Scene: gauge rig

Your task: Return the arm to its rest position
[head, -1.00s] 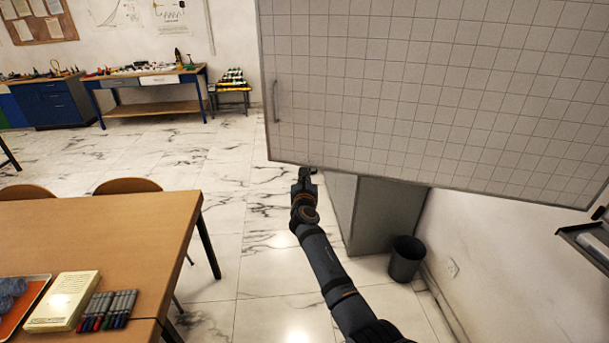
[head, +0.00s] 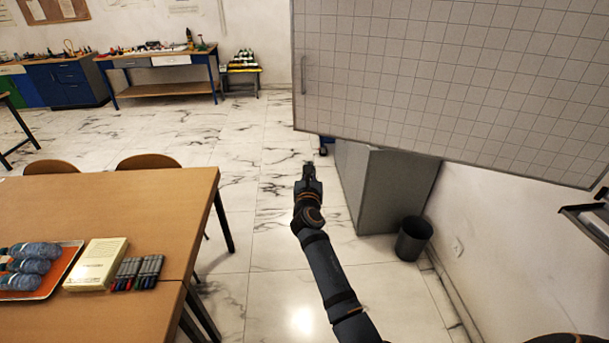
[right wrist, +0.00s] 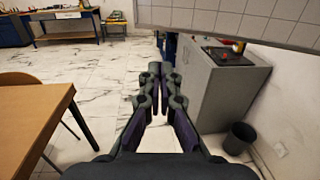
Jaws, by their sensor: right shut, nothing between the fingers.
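My right arm reaches forward over the marble floor in the head view, with the right gripper (head: 308,170) at its end. The gripper is shut and empty, below and left of the lower edge of a white gridded panel (head: 450,70). In the right wrist view the fingertips (right wrist: 155,70) meet in the middle, with floor beyond them. My left gripper does not show.
A wooden table (head: 150,200) stands at left with an orange tray (head: 68,265), a cream box (head: 97,265) and several markers (head: 137,272). A grey cabinet (head: 385,190) and a dark bin (head: 413,238) stand at right. Open floor (head: 270,230) lies between.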

